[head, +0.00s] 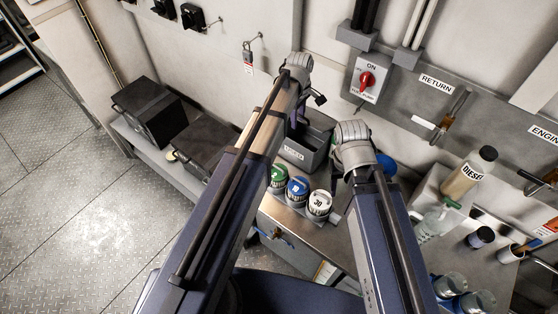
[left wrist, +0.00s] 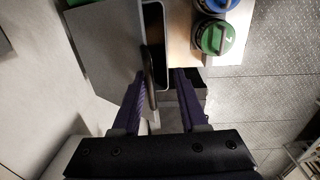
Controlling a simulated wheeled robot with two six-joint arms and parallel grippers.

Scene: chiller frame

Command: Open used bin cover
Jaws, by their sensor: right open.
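The grey used bin (head: 304,155) stands at the back of the bench, its label facing me. In the left wrist view its grey cover (left wrist: 105,50) is a flat panel with a dark gap along its right side. A black curved handle (left wrist: 151,80) stands out from the cover. My left gripper (head: 297,118) is at the bin; its purple fingers (left wrist: 158,85) are apart, with the handle between them and nearer the left finger. I cannot tell whether that finger touches it. My right gripper (head: 338,182) is open to the right of the bin, partly hidden by its wrist.
Green (head: 278,177), blue (head: 298,187) and white (head: 319,203) capped containers stand in front of the bin. A diesel bottle (head: 470,172) and other bottles are at the right. A black box (head: 147,105) sits on the left ledge. A red switch (head: 367,80) is on the wall.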

